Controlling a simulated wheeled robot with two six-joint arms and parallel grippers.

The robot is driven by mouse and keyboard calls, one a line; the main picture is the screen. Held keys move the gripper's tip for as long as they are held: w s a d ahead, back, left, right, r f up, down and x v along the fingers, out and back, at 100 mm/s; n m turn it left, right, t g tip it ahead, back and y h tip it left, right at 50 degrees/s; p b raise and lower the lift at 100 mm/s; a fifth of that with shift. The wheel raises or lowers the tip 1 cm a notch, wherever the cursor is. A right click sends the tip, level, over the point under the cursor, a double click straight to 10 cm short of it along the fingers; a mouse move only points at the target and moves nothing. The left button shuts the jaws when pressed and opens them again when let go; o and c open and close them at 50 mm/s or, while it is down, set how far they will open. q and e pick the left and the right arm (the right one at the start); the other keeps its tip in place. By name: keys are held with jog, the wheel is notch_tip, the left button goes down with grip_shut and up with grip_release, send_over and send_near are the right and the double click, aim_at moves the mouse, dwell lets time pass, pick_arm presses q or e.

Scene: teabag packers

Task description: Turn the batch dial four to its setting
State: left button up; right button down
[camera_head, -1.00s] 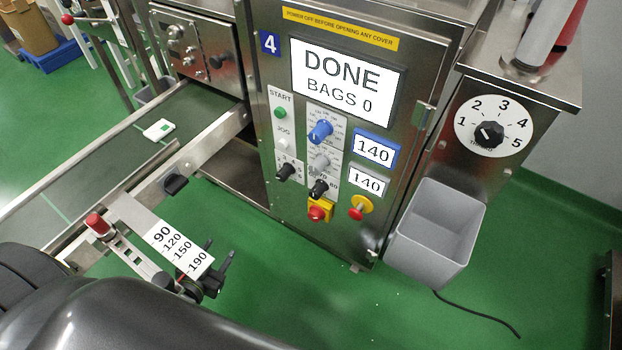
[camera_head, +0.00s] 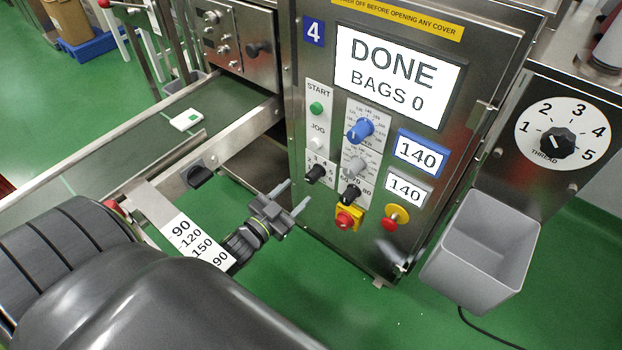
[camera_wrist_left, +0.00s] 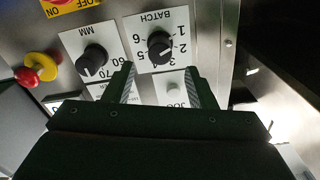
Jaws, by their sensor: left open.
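The batch dial is a small black knob (camera_head: 315,172) low on the left of machine 4's steel panel, below START and JOG. In the left wrist view the batch dial (camera_wrist_left: 160,44) sits on a white plate reading BATCH with numbers 1 to 6, upside down. I cannot read its pointer surely. My left gripper (camera_head: 297,196) is open and empty, in front of the panel, below and left of the dial. In the left wrist view its two fingers (camera_wrist_left: 158,80) stand apart, with the dial beyond and between them. My right gripper is not in view.
Close by are the black MM knob (camera_wrist_left: 92,60), a red button on yellow (camera_head: 347,219), a blue knob (camera_head: 360,129) and a grey knob (camera_head: 355,165). The screen (camera_head: 398,76) reads DONE, BAGS 0. A grey bin (camera_head: 487,250) hangs right. A conveyor (camera_head: 130,140) runs left.

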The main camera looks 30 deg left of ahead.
aim_at(309, 180)
pick_arm(q)
jog(key=w, duration=0.6)
jog(key=shift+d, duration=0.25)
jog(key=shift+w, duration=0.65)
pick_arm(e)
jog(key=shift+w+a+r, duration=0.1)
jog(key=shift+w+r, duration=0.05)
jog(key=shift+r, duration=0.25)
pick_arm(q)
jog(key=shift+c, duration=0.4)
jog(key=c, duration=0.9)
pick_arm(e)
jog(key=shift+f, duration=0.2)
